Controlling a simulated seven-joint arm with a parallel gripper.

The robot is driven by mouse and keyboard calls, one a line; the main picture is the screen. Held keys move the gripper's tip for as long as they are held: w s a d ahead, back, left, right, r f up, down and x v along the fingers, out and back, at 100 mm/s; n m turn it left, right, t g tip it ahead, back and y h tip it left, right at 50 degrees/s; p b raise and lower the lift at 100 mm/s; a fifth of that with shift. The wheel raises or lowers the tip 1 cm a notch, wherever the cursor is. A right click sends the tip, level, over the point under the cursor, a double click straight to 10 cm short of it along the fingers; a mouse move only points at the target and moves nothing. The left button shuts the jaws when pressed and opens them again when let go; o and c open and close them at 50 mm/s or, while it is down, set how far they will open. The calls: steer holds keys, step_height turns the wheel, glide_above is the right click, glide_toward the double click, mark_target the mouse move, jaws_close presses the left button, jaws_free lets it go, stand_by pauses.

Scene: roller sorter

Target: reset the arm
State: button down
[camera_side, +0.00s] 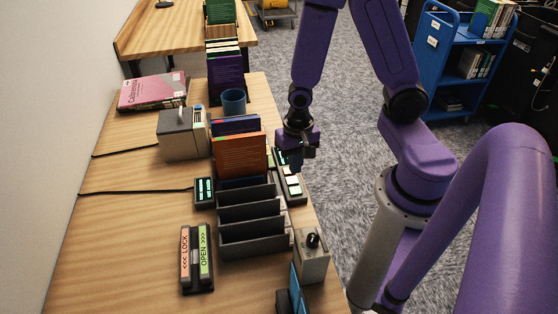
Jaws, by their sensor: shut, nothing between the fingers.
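My gripper (295,160) hangs over the right edge of the wooden table, pointing down, with its fingers together and nothing held. It is small and dark in this view. It is just right of an orange book (240,155) standing upright with blue books behind it at the back of a dark slotted rack (253,229). The rack's front slots look empty. A small panel with lit keys (291,184) lies below my gripper, partly hidden by it. I cannot tell whether they touch.
A lock/open switch (196,258) and a grey box with a black knob (311,256) flank the rack. A grey device (183,135), a blue mug (234,102) and a pink book (152,92) are farther back. A blue cart (449,62) stands on the carpet. The table's front left is clear.

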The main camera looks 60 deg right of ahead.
steer(key=s+a+r+n, duration=0.2)
steer(key=s+r+n, duration=0.4)
steer(key=r+n, duration=0.2)
steer(key=s+a+r+n, duration=0.3)
steer(key=s+r+n, duration=0.2)
steer(key=n, duration=0.6)
step_height(320, 180, up, 3)
steer(key=shift+s+f, duration=0.1)
steer(key=shift+s, duration=0.3)
